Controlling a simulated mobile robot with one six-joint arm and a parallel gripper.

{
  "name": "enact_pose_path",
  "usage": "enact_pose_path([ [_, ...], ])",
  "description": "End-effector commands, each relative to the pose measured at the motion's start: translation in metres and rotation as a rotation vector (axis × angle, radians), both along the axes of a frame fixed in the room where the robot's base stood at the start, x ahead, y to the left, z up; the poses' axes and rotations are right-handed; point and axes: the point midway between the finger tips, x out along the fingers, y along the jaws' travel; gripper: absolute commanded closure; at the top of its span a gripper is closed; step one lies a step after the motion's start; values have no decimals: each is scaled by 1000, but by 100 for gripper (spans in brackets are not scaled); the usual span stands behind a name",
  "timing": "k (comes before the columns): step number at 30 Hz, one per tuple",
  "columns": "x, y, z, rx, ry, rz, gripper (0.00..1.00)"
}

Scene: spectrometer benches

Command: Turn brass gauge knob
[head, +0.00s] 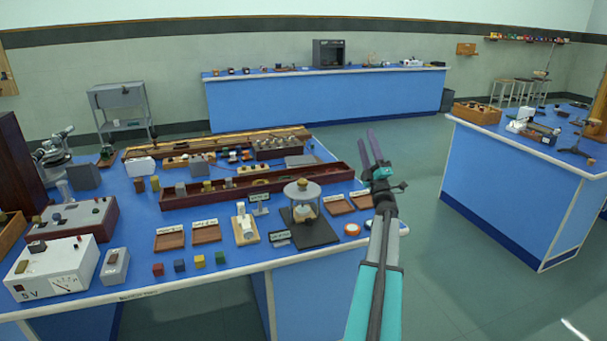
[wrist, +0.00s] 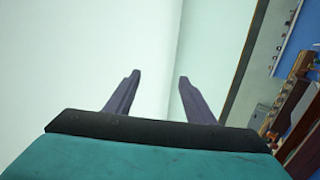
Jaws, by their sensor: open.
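My gripper (head: 367,143) is raised in the head view, beside the right end of the near blue bench. Its two purple fingers are apart, with nothing between them; the wrist view also shows them open (wrist: 159,76) against a pale wall. I cannot tell whether this is the gauge knob. The wrist view shows no knob clearly.
The near bench (head: 135,222) holds trays, a long dark wooden trough (head: 255,186), small coloured blocks and a white meter box (head: 55,272). Another blue bench (head: 520,185) stands to the right, and one (head: 320,100) at the back. Green floor (head: 440,270) between benches is clear.

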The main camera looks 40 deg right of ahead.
Motion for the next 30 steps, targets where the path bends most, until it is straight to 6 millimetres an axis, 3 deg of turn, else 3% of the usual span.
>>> enact_pose_path([
  [5,-10,9,-11,278,-126,31,51],
  [14,-14,38,-58,745,-330,106,51],
  [20,-8,78,-94,1034,-438,159,51],
  [25,3,127,-120,1250,-495,200,51],
  [30,16,178,-132,1380,-505,228,51],
])
